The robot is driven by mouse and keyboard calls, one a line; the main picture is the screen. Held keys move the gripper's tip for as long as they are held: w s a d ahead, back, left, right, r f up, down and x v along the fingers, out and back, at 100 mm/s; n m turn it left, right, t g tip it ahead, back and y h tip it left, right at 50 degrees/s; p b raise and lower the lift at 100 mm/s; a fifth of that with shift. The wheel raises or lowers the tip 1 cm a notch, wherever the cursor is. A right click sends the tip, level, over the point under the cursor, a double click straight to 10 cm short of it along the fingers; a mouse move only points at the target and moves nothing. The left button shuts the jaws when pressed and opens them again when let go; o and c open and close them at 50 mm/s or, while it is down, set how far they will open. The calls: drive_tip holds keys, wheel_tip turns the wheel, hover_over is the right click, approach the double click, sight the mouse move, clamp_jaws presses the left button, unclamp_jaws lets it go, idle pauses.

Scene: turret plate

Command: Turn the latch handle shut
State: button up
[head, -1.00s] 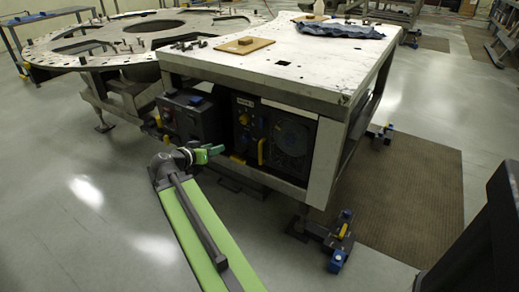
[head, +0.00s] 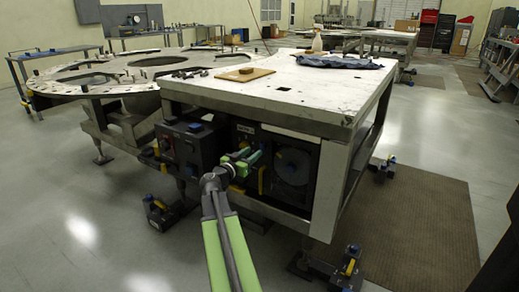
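The latch handle is probably one of the yellow parts on the dark front panel under the white-topped table; I cannot tell which one. An upright yellow handle (head: 262,180) shows just right of my gripper, beside the round fan grille. My gripper (head: 246,158), with green fingers, is in front of the panel and covers part of it. Whether the fingers touch anything, and whether they are open or shut, is too small to tell. The handle's exact angle is also unclear.
The white table (head: 300,92) overhangs the panel. A dark control box (head: 190,148) stands left of my gripper. A large round turret plate (head: 110,76) is at the back left. Blue-and-yellow feet (head: 350,265) stick out low at the right.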

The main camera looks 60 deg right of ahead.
sight(261, 146)
drive_tip(key=d, duration=0.6)
drive_tip(key=shift+d, duration=0.4)
